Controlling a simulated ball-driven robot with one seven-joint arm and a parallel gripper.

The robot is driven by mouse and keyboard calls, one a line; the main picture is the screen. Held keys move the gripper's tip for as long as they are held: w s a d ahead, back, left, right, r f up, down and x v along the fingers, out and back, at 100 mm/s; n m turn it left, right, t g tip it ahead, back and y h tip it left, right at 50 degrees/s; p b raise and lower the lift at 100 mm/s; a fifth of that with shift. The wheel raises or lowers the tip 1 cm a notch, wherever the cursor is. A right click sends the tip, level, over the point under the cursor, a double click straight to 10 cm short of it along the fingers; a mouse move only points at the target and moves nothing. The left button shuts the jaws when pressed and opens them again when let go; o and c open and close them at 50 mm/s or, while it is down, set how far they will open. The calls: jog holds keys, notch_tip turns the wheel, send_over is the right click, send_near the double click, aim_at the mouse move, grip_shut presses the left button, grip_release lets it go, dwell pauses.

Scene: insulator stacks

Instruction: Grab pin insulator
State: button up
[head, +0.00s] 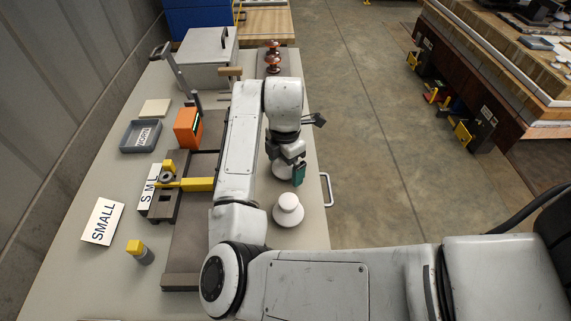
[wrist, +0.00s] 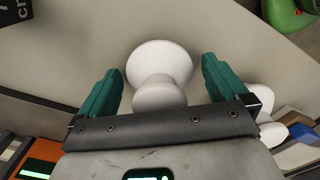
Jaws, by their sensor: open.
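In the wrist view this white insulator (wrist: 160,65) lies between the two teal fingers of my gripper (wrist: 163,88), with a gap on each side. The gripper is open and holds nothing. Brown insulators (head: 272,57) stand at the table's far end. Which of these is called the pin insulator cannot be told.
A dark fixture with a yellow bar (head: 197,184) lies left of my arm. An orange box (head: 188,128), a grey tray (head: 141,136), a "SMALL" sign (head: 103,222) and a yellow-topped piece (head: 140,251) are on the table. The table's right edge is close to the white insulators.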

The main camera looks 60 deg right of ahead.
jog(key=shift+f, duration=0.35)
jog(key=shift+c, duration=0.3)
jog(key=c, duration=1.3)
jog(key=shift+o, duration=0.2)
jog(key=shift+r, duration=0.15)
